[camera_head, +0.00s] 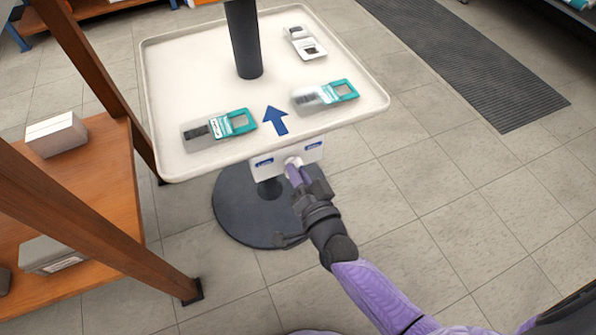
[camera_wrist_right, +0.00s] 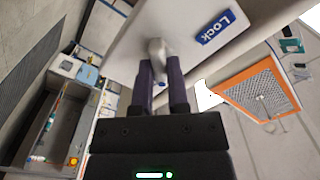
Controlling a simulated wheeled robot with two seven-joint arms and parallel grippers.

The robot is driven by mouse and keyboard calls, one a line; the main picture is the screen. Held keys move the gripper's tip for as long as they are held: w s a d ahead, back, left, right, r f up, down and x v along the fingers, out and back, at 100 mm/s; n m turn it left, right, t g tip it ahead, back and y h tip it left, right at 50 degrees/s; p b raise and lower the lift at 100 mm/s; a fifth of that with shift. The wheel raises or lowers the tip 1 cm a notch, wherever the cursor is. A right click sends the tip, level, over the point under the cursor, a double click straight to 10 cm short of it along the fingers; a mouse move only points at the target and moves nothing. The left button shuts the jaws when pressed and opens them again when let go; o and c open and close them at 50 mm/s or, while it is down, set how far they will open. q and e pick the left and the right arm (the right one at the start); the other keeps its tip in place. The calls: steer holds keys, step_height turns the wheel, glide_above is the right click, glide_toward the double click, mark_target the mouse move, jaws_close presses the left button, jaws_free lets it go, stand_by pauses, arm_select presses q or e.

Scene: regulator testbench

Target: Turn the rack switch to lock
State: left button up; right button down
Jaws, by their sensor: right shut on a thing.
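The rack switch (camera_wrist_right: 157,48) is a pale grey knob on a white panel (camera_head: 259,164) under the front edge of the tray. A blue label reading "Lock" (camera_wrist_right: 215,27) sits on the panel, to the right of the knob in the wrist view. In the head view the panel has a blue label at each end, with the knob between them. My right gripper (camera_head: 292,165) reaches up to the panel, and its purple fingers are shut on the knob, also in the wrist view (camera_wrist_right: 159,68). The fingers partly hide the knob. My left gripper is out of view.
The white tray (camera_head: 165,120) stands on a black post (camera_head: 244,40) with a round dark base (camera_head: 232,215). Several packaged items and a blue arrow (camera_head: 275,120) are on it. A wooden shelf (camera_head: 105,190) stands close on the left.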

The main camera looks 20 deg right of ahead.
arm_select(q)
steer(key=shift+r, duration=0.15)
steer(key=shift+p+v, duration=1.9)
steer(key=shift+p, duration=0.3)
arm_select(e)
steer(key=shift+a+n, duration=0.15)
steer(key=shift+n, duration=8.65)
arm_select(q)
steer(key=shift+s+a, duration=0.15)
arm_select(e)
steer(key=c, duration=0.6)
jaws_free()
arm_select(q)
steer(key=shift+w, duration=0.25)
